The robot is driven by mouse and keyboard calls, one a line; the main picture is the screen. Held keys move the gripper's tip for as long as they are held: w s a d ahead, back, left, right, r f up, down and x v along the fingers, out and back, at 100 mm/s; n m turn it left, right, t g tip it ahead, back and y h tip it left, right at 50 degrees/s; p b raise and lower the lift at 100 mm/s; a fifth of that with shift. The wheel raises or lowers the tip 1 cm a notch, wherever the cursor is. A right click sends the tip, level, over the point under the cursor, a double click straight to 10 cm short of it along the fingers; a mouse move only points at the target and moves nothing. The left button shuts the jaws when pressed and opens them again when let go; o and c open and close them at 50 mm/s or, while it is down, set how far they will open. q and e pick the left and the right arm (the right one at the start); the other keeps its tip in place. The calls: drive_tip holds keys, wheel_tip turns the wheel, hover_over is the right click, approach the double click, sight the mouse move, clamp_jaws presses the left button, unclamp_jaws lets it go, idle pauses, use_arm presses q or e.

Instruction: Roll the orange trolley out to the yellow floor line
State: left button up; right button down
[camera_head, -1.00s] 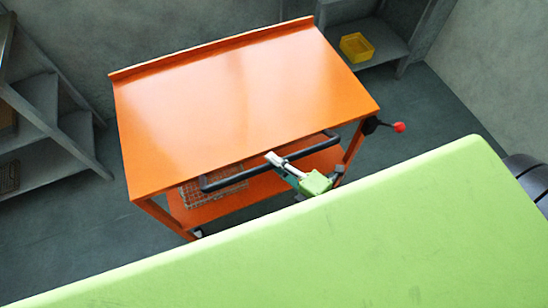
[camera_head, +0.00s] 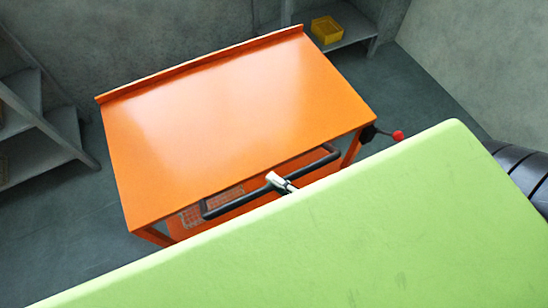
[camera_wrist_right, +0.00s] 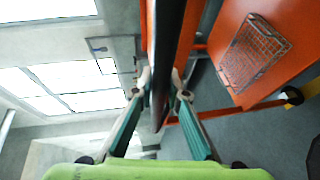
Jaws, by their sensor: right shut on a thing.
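The orange trolley (camera_head: 235,120) stands in the middle of the head view, with a dark handle bar (camera_head: 235,203) along its near side. My right gripper (camera_head: 276,183) is at about the middle of this bar, and its lower part is hidden behind my light green body part. In the right wrist view, the two fingers (camera_wrist_right: 161,88) are shut on the dark handle bar (camera_wrist_right: 168,50), which runs between them. The trolley's orange lower shelf (camera_wrist_right: 225,50) shows at the right there. My left gripper is not in view. The yellow floor line is not in view.
A wire basket (camera_head: 208,207) sits on the trolley's lower shelf. A red-knobbed lever (camera_head: 397,135) sticks out at the trolley's right corner. Grey shelving (camera_head: 45,130) stands at the left, and a yellow bin (camera_head: 327,30) sits on a shelf behind.

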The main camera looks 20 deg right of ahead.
drive_tip(key=shift+s+f, duration=0.1)
drive_tip(key=shift+s, duration=0.3)
drive_tip(key=c, duration=2)
unclamp_jaws()
drive_tip(key=shift+o, duration=0.2)
drive_tip(key=shift+w, duration=0.1)
drive_tip(key=v, duration=1.2)
